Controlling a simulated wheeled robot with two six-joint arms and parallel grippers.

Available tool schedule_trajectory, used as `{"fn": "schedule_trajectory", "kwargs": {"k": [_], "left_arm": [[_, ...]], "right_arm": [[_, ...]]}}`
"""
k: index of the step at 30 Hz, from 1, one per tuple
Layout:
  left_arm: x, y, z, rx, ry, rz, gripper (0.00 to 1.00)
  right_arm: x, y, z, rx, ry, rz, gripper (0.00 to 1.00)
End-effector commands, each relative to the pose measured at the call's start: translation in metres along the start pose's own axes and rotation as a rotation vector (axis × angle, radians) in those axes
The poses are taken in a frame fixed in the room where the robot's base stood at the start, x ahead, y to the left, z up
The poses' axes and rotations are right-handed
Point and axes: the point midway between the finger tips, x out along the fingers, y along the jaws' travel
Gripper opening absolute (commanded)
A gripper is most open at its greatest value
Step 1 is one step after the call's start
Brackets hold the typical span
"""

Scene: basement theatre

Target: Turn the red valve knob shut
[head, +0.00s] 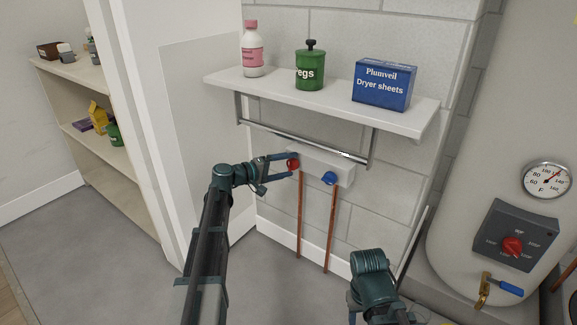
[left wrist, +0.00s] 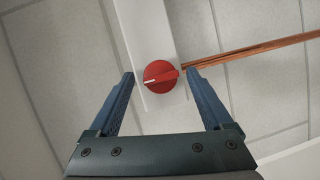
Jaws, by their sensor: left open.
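The red valve knob (head: 292,163) sits at the left end of a white valve box (head: 342,172) on the block wall. A blue knob (head: 330,178) sits to its right on the same box. My left gripper (head: 283,160) is open, with its fingers reaching toward the red knob. In the left wrist view the red knob (left wrist: 161,76) lies between the spread fingers of the gripper (left wrist: 162,80), with a visible gap on both sides. A pale mark shows on the knob's left side. My right arm shows at the bottom, but its fingers do not show.
A shelf (head: 420,118) with a rail (head: 300,142) below holds a pink-labelled bottle (head: 252,50), a green tin (head: 310,70) and a blue box (head: 384,84) above the valves. Copper pipes (head: 299,215) run down. A tank (head: 470,130) stands at right.

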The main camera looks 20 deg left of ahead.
Motion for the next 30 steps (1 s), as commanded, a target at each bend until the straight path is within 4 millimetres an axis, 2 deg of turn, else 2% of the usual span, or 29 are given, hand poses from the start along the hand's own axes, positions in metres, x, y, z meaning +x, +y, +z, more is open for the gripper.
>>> {"fn": "schedule_trajectory", "kwargs": {"k": [12, 18, 24, 30], "left_arm": [[-0.084, 0.002, 0.001, 0.0, 0.004, 0.0, 0.84], [-0.116, 0.001, 0.001, -0.001, 0.002, 0.0, 0.84], [-0.131, 0.001, 0.001, -0.001, 0.0, 0.001, 0.84], [-0.133, 0.0, 0.001, -0.001, -0.001, 0.001, 0.84]], "right_arm": [[-0.014, 0.001, 0.001, 0.0, -0.001, 0.0, 0.5], [-0.018, 0.002, 0.001, 0.0, -0.001, 0.0, 0.5], [-0.02, 0.002, 0.001, 0.0, -0.001, 0.0, 0.5], [-0.02, 0.002, 0.001, 0.0, -0.001, 0.0, 0.5]]}}
